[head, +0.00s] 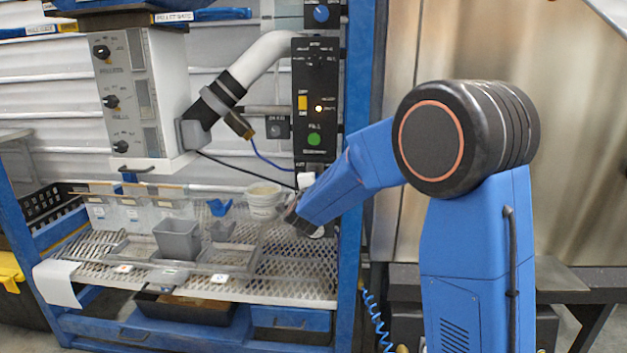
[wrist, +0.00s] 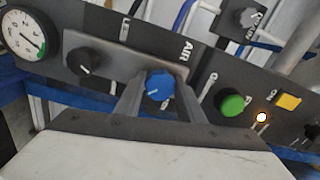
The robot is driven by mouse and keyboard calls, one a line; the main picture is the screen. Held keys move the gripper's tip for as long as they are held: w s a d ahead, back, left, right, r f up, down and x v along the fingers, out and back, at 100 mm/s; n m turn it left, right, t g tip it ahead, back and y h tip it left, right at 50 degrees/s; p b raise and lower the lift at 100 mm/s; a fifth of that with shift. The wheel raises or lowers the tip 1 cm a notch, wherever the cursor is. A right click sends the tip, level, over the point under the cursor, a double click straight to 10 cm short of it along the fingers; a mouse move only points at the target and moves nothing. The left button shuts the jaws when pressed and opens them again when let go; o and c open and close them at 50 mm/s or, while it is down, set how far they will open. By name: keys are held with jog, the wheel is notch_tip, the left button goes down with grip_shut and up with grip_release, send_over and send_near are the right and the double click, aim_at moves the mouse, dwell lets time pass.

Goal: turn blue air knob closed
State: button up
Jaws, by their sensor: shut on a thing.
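The blue air knob (wrist: 158,86) sits on a dark panel (wrist: 210,70) beside the printed word AIR in the wrist view. A short pale mark shows on its face. My gripper (wrist: 160,92) has one finger on each side of the knob and is shut on it. In the head view my gripper (head: 305,214) is at the lower end of the upright control panel (head: 328,60), below its green button. The arm hides the air knob there.
In the wrist view a black knob (wrist: 83,62) and a gauge (wrist: 25,35) lie left of the air knob. A green button (wrist: 232,104) and a yellow switch (wrist: 289,101) lie right. A white bucket (head: 264,200) stands on the mesh shelf in the head view.

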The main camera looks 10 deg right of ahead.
jog(key=shift+f, duration=0.1)
jog(key=o, duration=1)
jog(key=shift+o, duration=0.2)
jog(key=v, duration=1.7)
jog(key=shift+s, duration=0.2)
jog(key=s+d+f+n+g+y, duration=0.2)
jog(key=s+n, duration=0.4)
jog(key=s, duration=0.7)
jog(key=s+d+f+n+g+y, duration=0.1)
jog(key=s+d+f+n+g, duration=0.3)
jog(key=s, duration=0.9)
jog(key=s+d+f+n+g+y, duration=0.2)
jog(key=s+d+n+g, duration=0.4)
jog(key=s+n, duration=0.3)
jog(key=s+f, duration=0.1)
jog(key=s, duration=0.3)
jog(key=shift+s+f+n+y, duration=0.2)
jog(key=shift+f+n+y, duration=0.1)
jog(key=shift+f, duration=0.05)
